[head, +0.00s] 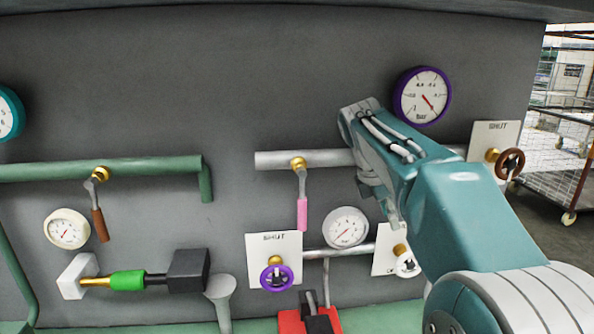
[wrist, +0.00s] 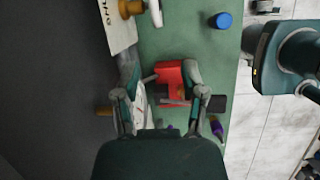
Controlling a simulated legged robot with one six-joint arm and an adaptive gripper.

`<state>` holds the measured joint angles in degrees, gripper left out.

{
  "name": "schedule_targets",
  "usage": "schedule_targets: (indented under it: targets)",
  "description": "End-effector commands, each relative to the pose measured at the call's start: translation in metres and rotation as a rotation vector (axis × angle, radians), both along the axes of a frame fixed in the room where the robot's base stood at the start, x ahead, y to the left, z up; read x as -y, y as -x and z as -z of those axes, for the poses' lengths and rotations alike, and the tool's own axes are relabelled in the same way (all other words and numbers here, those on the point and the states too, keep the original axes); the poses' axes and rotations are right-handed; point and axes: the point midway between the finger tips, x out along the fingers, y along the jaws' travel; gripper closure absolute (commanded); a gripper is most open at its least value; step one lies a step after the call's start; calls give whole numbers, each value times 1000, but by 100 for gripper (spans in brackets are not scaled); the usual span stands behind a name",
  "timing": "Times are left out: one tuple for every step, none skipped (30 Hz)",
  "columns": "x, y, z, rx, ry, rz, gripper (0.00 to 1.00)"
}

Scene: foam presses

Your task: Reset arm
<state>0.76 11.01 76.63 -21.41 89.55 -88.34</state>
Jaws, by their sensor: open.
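My teal and grey arm reaches in from the lower right of the head view, in front of the dark press panel (head: 250,90). It covers part of the grey pipe (head: 325,158). In the head view my gripper is mostly hidden behind the arm; only a grey part shows beneath the wrist. In the wrist view my gripper (wrist: 161,66) is open, its two fingers spread apart with nothing held. A red object with a dark part (wrist: 172,80) shows beyond and between the fingers; I cannot tell the exact distance.
The panel carries a purple-rimmed gauge (head: 422,97), a pink-handled valve (head: 302,212), a purple wheel valve (head: 277,277) and a brown wheel valve (head: 511,163). A red and black object (head: 310,321) sits on the green ledge (head: 375,317). A blue cylinder (wrist: 221,20) stands on it.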

Motion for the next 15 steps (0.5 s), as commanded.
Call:
schedule_targets:
  targets:
    - [-4,14,-2,44,-20,49,46]
    - [-6,22,-2,73,-34,84,46]
    - [-10,32,-1,114,-56,138,46]
    - [-12,41,1,145,-74,180,46]
    - [-15,49,3,173,-91,222,46]
    - [-19,60,5,211,-117,278,46]
    - [-21,68,8,239,-137,320,46]
    - [-24,76,10,266,-158,363,46]
    - [-28,87,14,302,-186,421,46]
    - [-30,95,17,327,-208,466,46]
    - [-33,104,20,352,-231,510,46]
    - [-37,115,26,383,-262,571,46]
    - [-39,123,30,406,-286,617,46]
    - [-42,132,34,428,-310,664,46]
    - [-46,143,41,455,-342,727,46]
